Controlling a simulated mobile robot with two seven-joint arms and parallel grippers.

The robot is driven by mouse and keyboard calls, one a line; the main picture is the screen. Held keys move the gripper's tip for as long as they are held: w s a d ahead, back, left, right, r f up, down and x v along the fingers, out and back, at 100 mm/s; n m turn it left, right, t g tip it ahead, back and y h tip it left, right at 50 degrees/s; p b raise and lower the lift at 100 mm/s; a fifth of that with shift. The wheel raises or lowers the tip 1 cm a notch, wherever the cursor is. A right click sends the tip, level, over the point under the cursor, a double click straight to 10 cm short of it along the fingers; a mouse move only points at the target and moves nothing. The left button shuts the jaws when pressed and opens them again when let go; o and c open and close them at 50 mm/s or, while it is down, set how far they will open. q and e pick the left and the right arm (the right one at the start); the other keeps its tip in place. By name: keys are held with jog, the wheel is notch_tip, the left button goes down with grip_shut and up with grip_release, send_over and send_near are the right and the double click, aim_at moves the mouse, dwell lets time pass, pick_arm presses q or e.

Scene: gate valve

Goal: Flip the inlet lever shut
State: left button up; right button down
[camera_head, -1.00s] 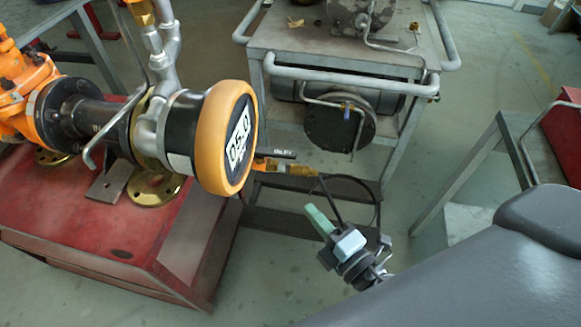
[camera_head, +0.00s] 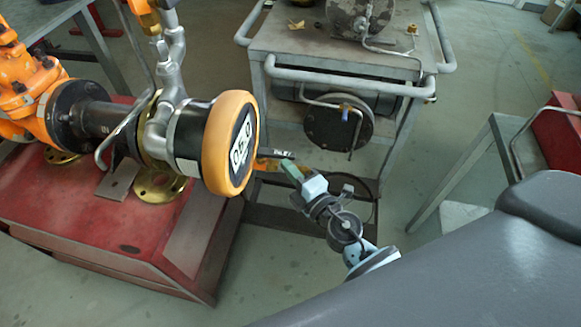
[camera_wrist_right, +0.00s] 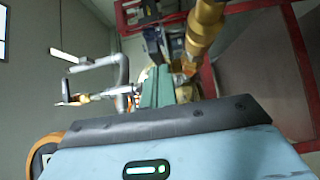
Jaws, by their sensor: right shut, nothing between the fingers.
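The inlet lever (camera_head: 275,153) is a small dark handle with white lettering, just right of the orange-rimmed round gauge. It lies roughly level, pointing right, above a brass valve body (camera_head: 263,163). My right gripper (camera_head: 288,164) has green fingers that are shut and empty. Its fingertips are close to the lever's right end and cover part of the brass fitting; I cannot tell whether they touch. In the right wrist view the shut green fingers (camera_wrist_right: 157,85) point up beside a brass fitting (camera_wrist_right: 205,30). My left gripper is not in view.
The orange-rimmed gauge (camera_head: 231,143) and steel piping (camera_head: 163,110) stand left of the fingers above a red cabinet (camera_head: 60,205). A grey metal cart (camera_head: 290,40) stands behind. A thin black hose hangs near the gripper. Open floor (camera_head: 300,290) lies below.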

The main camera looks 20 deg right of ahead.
dwell(0.3)
jog(key=shift+w, duration=0.1)
jog(key=n+y, duration=0.1)
jog(key=y, duration=0.1)
jog(key=w+d+n+g+y+b, duration=0.1)
jog(key=w+d+n+g+y, duration=0.1)
jog(key=y, duration=0.1)
jog(key=shift+d+f+n+y, duration=0.1)
jog(key=shift+d+n+y, duration=0.1)
jog(key=shift+n+y, duration=0.15)
jog(key=shift+w+d+n+g+b, duration=0.1)
jog(key=shift+w+n+g+b, duration=0.05)
jog(key=shift+n+g+b, duration=0.15)
jog(key=shift+y, duration=0.45)
